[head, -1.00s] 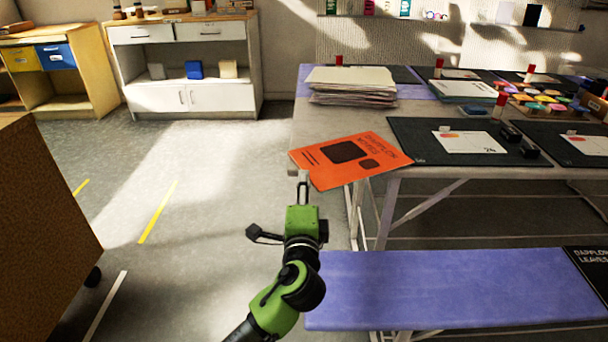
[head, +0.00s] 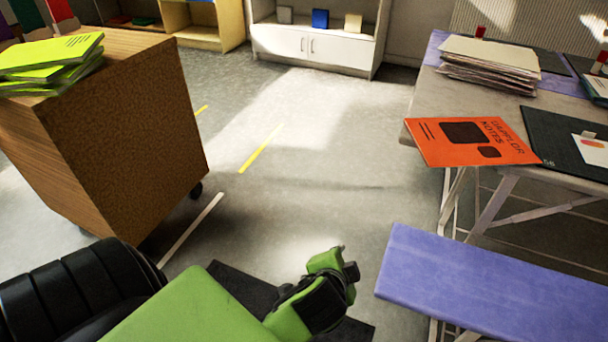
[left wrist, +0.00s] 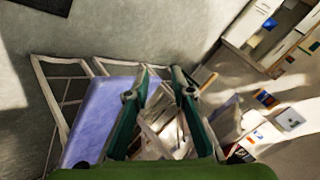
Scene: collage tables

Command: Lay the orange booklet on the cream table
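The orange booklet (head: 472,141) lies flat at the near left corner of a pale, cream-grey table (head: 432,95). Its left and near edges reach to or slightly past the table edge, and its right end meets a dark mat. My left gripper (head: 335,265) is low over the floor, left of the lilac bench and well apart from the booklet. In the left wrist view, its two teal fingers (left wrist: 160,72) stand apart with nothing held between them. I cannot pick out the booklet in that view. My right gripper is not in view.
A paper stack (head: 490,62) stands behind the booklet; a dark mat (head: 565,140) lies to its right. The lilac bench (head: 480,285) runs in front of the table. A brown cabinet (head: 125,130) with yellow-green booklets (head: 50,62) stands left. Open floor lies between.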

